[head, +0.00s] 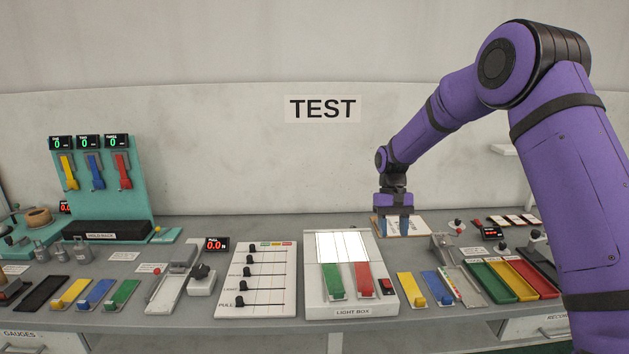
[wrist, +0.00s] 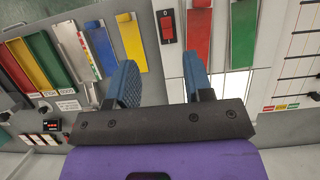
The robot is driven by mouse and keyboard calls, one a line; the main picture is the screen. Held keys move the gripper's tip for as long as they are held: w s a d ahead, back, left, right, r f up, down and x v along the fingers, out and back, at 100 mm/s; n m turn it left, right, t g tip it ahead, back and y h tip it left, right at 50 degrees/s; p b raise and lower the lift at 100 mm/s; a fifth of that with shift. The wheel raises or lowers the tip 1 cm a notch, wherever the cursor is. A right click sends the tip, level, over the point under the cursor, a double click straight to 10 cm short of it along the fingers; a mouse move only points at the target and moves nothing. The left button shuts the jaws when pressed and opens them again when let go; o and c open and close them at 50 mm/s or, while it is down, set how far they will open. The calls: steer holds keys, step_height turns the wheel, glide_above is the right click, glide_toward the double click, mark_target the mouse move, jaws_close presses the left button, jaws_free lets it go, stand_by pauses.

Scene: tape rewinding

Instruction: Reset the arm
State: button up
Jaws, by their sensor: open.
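My gripper (head: 398,228) hangs from my purple arm, pointing down above the back of the bench, right of the light box (head: 318,302). In the wrist view my gripper (wrist: 160,80) shows two blue fingers set apart, with nothing held between them. Beyond the fingers lie the light box's red switch (wrist: 167,26) and red and green strips. A small board with a label lies under the gripper in the head view, partly hidden by the fingers.
A slider panel (head: 256,283) stands left of the light box. A teal rack (head: 97,185) with hanging yellow, blue and red pieces is at the far left. Green, yellow and red trays (head: 513,279) lie on the right. Several coloured strips line the bench's front.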

steer(key=s+d+r+t, duration=0.3)
steer(key=s+r+t, duration=0.1)
steer(key=s+r, duration=1.45)
steer(key=s+d+r+t, duration=0.1)
steer(key=s+r+t, duration=0.1)
steer(key=s, duration=0.8)
steer(key=s+d+r+t, duration=0.2)
steer(key=s+t, duration=0.1)
steer(key=s, duration=0.8)
steer(key=shift+d+r+t, duration=0.15)
steer(key=shift+t, duration=0.15)
